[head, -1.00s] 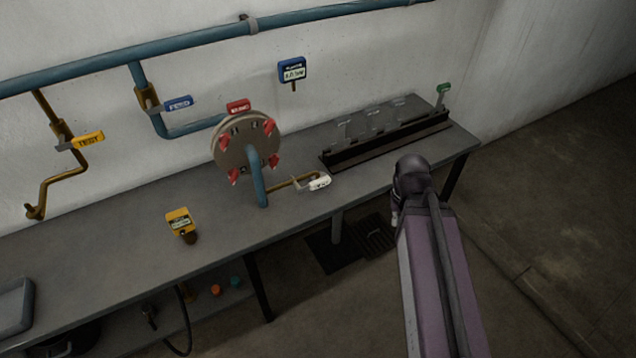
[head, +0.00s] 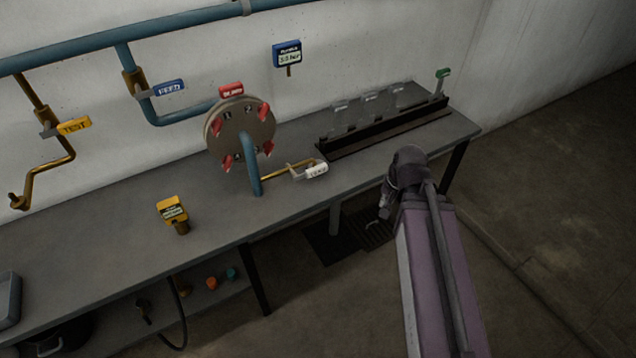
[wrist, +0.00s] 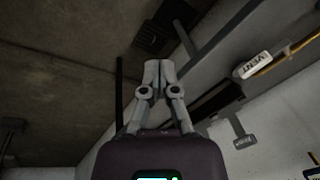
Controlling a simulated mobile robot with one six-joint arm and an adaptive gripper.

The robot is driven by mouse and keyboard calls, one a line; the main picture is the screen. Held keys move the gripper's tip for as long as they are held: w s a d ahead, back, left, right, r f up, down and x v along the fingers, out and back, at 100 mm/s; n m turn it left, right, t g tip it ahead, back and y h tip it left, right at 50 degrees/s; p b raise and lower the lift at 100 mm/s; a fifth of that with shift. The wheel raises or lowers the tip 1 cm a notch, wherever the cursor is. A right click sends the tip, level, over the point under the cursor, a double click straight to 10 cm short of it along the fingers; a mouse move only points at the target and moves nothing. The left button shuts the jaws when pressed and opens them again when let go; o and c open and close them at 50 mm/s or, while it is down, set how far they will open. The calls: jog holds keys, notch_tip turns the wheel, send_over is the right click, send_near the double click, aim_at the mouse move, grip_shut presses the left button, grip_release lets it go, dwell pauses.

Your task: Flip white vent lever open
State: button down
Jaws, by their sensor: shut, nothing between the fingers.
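The white vent lever (head: 316,170) sits at the end of a thin brass pipe (head: 285,174) that comes out of the round flange, low over the bench. In the wrist view the white lever (wrist: 253,66), marked VENT, is at the upper right, on its brass pipe. My gripper (head: 384,211) is in front of the bench edge, to the right of the lever and apart from it. In the wrist view my gripper (wrist: 158,64) has its fingertips together, with nothing between them. The fingers are small in the head view.
The round flange (head: 240,133) with red clamps stands left of the lever. A dark rack with clear plates (head: 385,131) lies behind and right. A yellow gauge (head: 172,211), blue FEED lever (head: 169,88) and yellow TEST lever (head: 74,125) are further left. Floor right of the bench is clear.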

jog(key=w+a+f+m+t+y+b, duration=0.3)
jog(key=w+a+f+m+t+b, duration=0.1)
jog(key=w+a+f+m+b, duration=0.5)
jog(key=m+t+y+b, duration=0.3)
jog(key=m+t+b, duration=0.3)
jog(key=m+b, duration=0.85)
send_near(320, 183)
notch_tip(320, 183, up, 3)
jog(key=shift+r+m, duration=0.25)
jog(key=shift+m, duration=0.9)
jog(key=shift+w+a, duration=0.1)
jog(key=b+x, duration=0.3)
jog(key=x, duration=0.6)
jog(key=shift+w+a+f, duration=0.15)
jog(key=shift+w+a, duration=0.1)
